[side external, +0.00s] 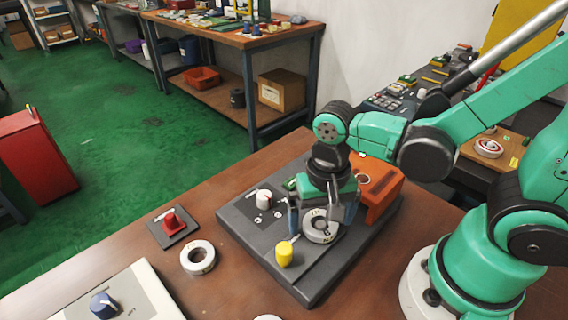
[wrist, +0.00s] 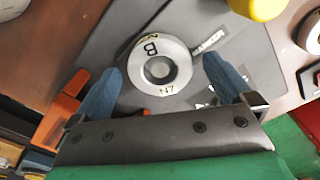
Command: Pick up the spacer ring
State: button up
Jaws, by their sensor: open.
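A pale grey-white ring (wrist: 178,55) with dark letters lies flat on the dark grey board, between and a little ahead of the fingers in the wrist view. It also shows in the side view (side external: 321,230), partly hidden by a finger. A printed label beside it is hard to read, and I cannot tell for certain that this is the spacer ring. My gripper (side external: 318,208) is open above this ring. In the wrist view its blue fingertips (wrist: 164,75) stand on either side, with nothing held. A second white ring (side external: 198,257) lies on the brown table left of the board.
The dark board (side external: 315,280) carries a yellow knob (side external: 284,254), a white knob (side external: 264,199) and an orange block (side external: 378,187) close to my gripper. A red knob on a plate (side external: 173,222) and a pale panel (side external: 130,300) stand to the left.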

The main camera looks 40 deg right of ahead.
grip_shut()
dwell(0.4)
